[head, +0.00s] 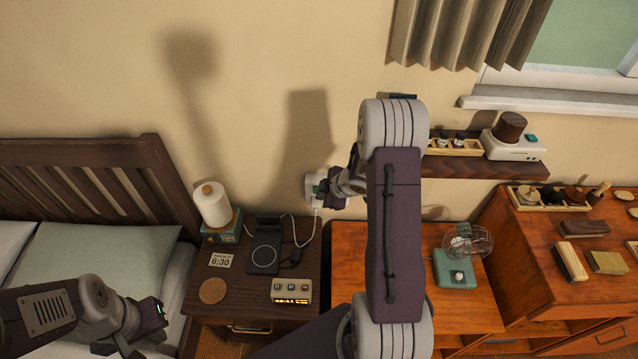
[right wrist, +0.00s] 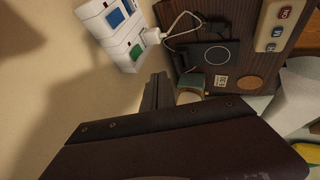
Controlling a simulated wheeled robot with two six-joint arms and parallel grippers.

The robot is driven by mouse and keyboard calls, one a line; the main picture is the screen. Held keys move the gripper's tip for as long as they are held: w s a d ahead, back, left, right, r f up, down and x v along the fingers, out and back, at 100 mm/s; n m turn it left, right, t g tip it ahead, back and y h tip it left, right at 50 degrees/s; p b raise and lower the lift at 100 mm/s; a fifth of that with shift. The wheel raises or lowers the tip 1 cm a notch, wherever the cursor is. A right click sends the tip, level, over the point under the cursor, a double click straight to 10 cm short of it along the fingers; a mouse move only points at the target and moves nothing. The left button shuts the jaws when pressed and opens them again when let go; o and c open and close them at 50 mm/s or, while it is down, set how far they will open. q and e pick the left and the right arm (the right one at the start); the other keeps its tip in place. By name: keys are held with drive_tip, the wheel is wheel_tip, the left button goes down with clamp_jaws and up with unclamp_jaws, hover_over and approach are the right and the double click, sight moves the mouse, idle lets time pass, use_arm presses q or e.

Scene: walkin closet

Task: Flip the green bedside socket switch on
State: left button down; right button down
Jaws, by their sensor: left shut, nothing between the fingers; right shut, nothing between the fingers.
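The white socket (head: 310,182) is on the wall above the nightstand, with its green switch (head: 316,189) partly behind my right gripper (head: 325,196). In the right wrist view the white socket (right wrist: 118,32) shows blue switches (right wrist: 115,18) and the green switch (right wrist: 136,52), with a white plug (right wrist: 153,36) beside the green one. My right gripper (right wrist: 158,90) is shut and empty, its tips just below the green switch in that view; I cannot tell whether they touch. My left gripper (head: 152,330) is shut and empty over the bed, away from the socket.
A white cable (head: 305,232) runs from the plug to the nightstand (head: 205,285). The nightstand holds a lamp (head: 212,204), a black charger (head: 264,252) and a button box (head: 290,291). A shelf (head: 480,168) and a green fan (head: 456,268) are right of my arm.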

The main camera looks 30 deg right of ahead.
sight(316, 190)
use_arm(q)
drive_tip(key=shift+a+r, duration=0.15)
drive_tip(key=shift+r, duration=0.25)
use_arm(e)
drive_tip(key=shift+s+d+f+m, duration=0.15)
drive_tip(key=shift+s+d+m, duration=0.25)
drive_tip(key=shift+s+d, duration=0.45)
drive_tip(key=shift+w, duration=0.1)
